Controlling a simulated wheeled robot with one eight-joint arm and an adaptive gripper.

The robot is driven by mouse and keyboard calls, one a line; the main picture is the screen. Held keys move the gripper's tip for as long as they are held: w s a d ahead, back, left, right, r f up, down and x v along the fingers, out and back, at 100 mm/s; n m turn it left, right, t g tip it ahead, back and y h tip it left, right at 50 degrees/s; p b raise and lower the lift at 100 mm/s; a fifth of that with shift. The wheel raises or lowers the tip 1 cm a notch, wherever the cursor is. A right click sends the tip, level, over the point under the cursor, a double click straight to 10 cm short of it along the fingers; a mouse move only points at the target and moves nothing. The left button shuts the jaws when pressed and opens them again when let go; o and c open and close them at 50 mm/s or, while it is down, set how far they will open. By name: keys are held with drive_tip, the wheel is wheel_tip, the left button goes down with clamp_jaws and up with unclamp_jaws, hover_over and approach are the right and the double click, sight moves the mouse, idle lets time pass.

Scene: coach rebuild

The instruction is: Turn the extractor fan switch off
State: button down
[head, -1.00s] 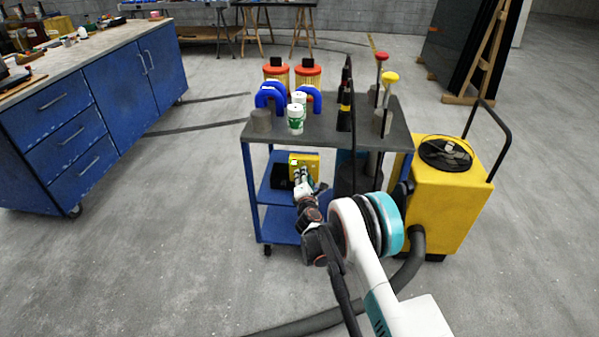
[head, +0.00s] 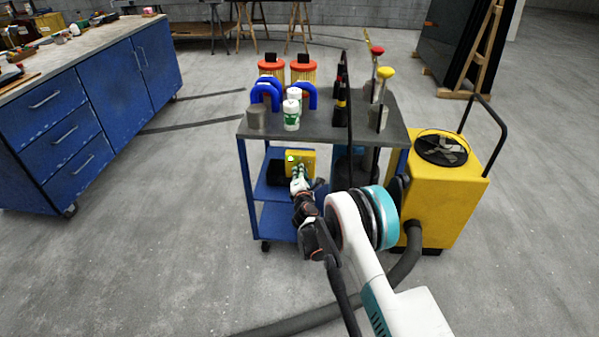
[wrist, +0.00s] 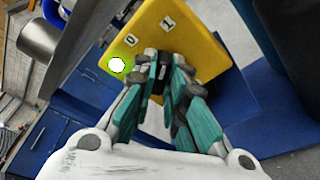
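The yellow switch box (head: 308,158) stands on the blue cart's middle shelf. In the wrist view its yellow face (wrist: 205,38) is tilted and has labels 0 and 1. A round lamp (wrist: 116,65) glows white-green near its left edge; the glow also shows in the head view. My gripper (wrist: 164,68) is right at the box face, below the labels. Its fingertips are close together, with a small dark part, seemingly the switch lever, between them. The fingers hide much of it, so I cannot tell whether they grip it or which label it points to.
A yellow extractor unit (head: 440,195) with a dark hose stands on the right. Open floor lies between the cart and the blue workbench (head: 85,110).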

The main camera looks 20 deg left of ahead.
drive_tip(key=n+h, duration=0.1)
drive_tip(key=n, duration=0.4)
idle(0.3)
drive_tip(key=shift+a+r, duration=0.1)
drive_tip(key=n+h, duration=0.2)
drive_tip(key=n, duration=0.3)
drive_tip(key=c, duration=1.4)
unclamp_jaws()
drive_tip(key=shift+c, duration=0.2)
drive_tip(key=shift+s, duration=0.1)
drive_tip(key=f+v, duration=0.1)
drive_tip(key=v, duration=0.7)
drive_tip(key=shift+s+f, duration=0.25)
drive_tip(key=shift+s, duration=0.2)
